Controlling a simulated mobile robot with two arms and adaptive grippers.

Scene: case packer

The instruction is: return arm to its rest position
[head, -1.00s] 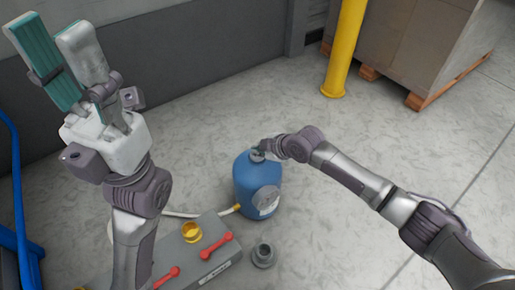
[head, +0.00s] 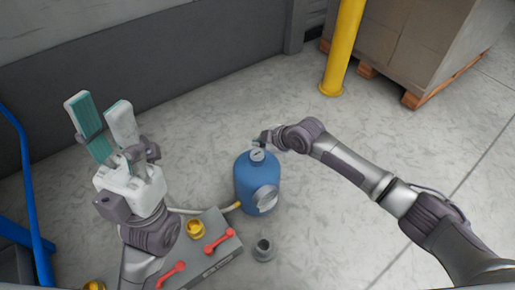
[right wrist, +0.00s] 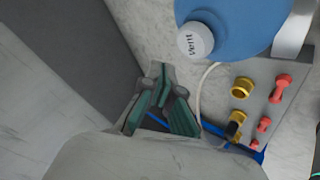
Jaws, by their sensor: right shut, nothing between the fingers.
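My left gripper (head: 98,102) is raised at the left of the head view, its two teal-padded fingers apart and empty. My right gripper (head: 264,137) is just behind the white cap of a blue tank (head: 254,183) in the head view. In the right wrist view, my right gripper (right wrist: 161,72) has its fingers together at the tips with nothing between them.
A grey panel (head: 223,255) with red handles and a yellow fitting (head: 195,229) lies beside the tank. A small grey cup-like part (head: 263,250) stands on the floor. A yellow post (head: 343,50), a palletised box (head: 415,40) and a blue frame (head: 28,190) stand around.

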